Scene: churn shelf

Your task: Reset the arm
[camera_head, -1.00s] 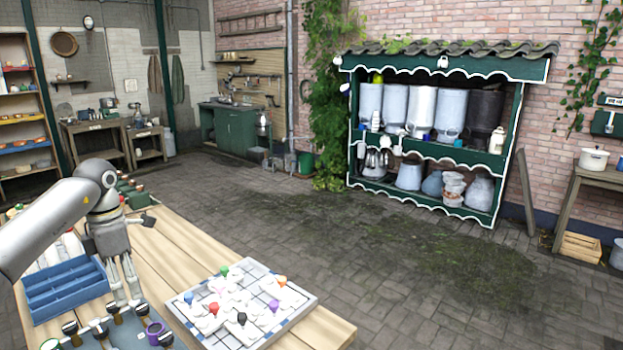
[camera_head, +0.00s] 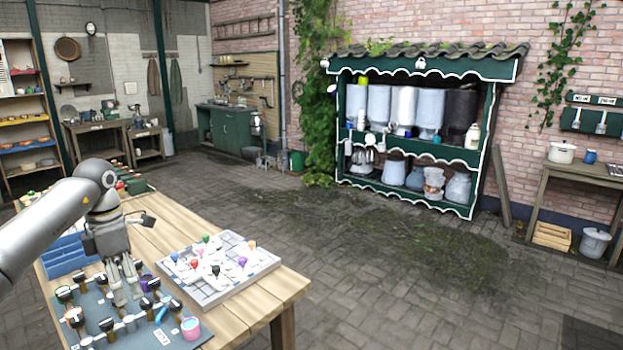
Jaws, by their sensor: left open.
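My left arm comes in from the left edge. Its gripper (camera_head: 127,288) points down, open, over the near end of the wooden table (camera_head: 255,298). The fingertips are above or among the small tools on a dark grey mat (camera_head: 185,336); I cannot tell whether they touch anything. Nothing shows held between the fingers. My right gripper is not in view.
A white gridded board (camera_head: 222,280) with several coloured pegs lies right of my gripper. A blue tray (camera_head: 68,258) stands partly behind my arm. A green shelf (camera_head: 405,145) stands beyond clear paving.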

